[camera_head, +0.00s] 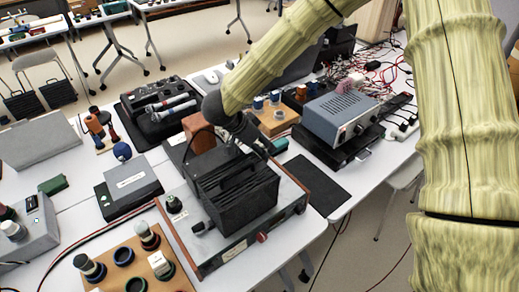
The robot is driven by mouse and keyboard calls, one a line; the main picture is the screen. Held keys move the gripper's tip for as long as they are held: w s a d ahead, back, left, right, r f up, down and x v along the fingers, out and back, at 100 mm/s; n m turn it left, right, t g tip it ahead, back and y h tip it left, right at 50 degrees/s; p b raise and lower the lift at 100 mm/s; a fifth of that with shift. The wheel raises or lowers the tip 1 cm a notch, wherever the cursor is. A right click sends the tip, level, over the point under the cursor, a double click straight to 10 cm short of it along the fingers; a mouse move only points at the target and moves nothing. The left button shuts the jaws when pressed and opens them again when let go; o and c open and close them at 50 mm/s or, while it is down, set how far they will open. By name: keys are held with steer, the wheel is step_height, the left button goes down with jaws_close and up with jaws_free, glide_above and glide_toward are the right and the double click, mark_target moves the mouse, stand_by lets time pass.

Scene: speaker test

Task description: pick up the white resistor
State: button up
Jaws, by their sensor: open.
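A small white block (160,262), which looks like the white resistor, stands upright on a wooden board (118,281) at the bottom left of the head view. It seems to sit on a dark round base. My gripper (258,146) is dark and hangs at the end of my yellowish arm, above and behind a black ribbed box (238,188). It is open, with nothing seen between its fingers, though they blend with the dark things behind. It is well apart from the white block, up and to the right of it.
The black box sits on a grey instrument with wooden sides (293,207), between my gripper and the wooden board. Round-topped parts (90,267) and dark rings share the board. A power supply (340,115) and tangled wires lie at the back right. A black mat (318,185) lies bare at the right.

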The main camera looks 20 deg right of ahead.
steer(key=c, duration=1.1)
